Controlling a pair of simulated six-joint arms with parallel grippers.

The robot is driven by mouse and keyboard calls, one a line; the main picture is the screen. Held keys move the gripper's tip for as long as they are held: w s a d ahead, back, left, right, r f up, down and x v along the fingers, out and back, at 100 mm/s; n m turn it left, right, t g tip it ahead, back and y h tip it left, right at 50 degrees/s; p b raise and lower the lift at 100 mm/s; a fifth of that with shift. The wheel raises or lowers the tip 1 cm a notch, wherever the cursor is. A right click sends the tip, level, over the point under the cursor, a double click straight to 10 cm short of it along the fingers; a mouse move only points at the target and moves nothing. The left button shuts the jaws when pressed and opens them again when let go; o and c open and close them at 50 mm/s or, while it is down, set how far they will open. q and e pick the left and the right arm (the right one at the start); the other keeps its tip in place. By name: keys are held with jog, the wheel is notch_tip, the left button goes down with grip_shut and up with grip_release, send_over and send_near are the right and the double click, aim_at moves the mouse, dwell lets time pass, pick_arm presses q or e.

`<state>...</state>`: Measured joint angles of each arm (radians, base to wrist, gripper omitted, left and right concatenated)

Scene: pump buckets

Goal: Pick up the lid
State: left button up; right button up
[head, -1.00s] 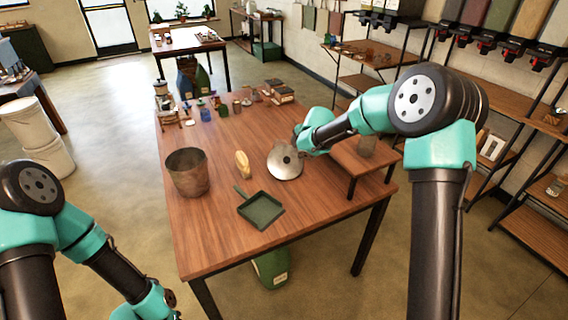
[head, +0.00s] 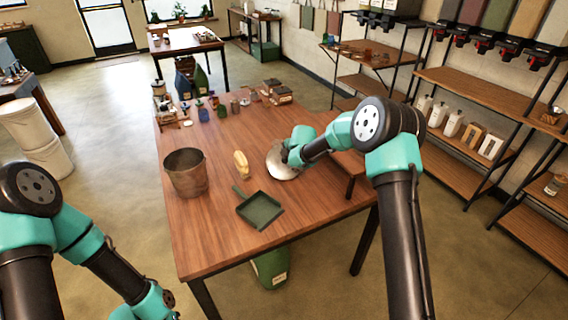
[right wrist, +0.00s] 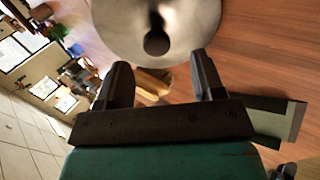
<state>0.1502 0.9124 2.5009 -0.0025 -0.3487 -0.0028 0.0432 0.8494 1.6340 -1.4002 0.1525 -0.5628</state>
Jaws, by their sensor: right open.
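The lid (head: 279,170) is a round, pale metal disc on the wooden table, right of the middle. In the right wrist view the lid (right wrist: 190,22) fills the top, with its dark round knob (right wrist: 156,43) facing me. My right gripper (right wrist: 160,65) is open and empty, its fingers on either side of the line to the knob and just short of it. In the head view my right gripper (head: 290,153) covers part of the lid. My left gripper (head: 160,302) is low at the bottom left, away from the table; its fingers do not show clearly.
A brown metal bucket (head: 186,180) stands on the table's left. A yellowish brush (head: 241,165) and a green dustpan (head: 260,211) lie between it and the lid. A raised wooden stand (head: 346,160) is right of the lid. Small jars (head: 203,112) crowd the far edge. The front right tabletop is clear.

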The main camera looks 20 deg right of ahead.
aim_at(285, 161)
jog(key=shift+w+f, duration=0.15)
jog(key=shift+f, duration=0.05)
jog(key=shift+w+x, duration=0.2)
jog(key=shift+x, duration=2.3)
jog(key=shift+d+r, duration=0.15)
jog(key=shift+d, duration=0.05)
jog(key=c, duration=1)
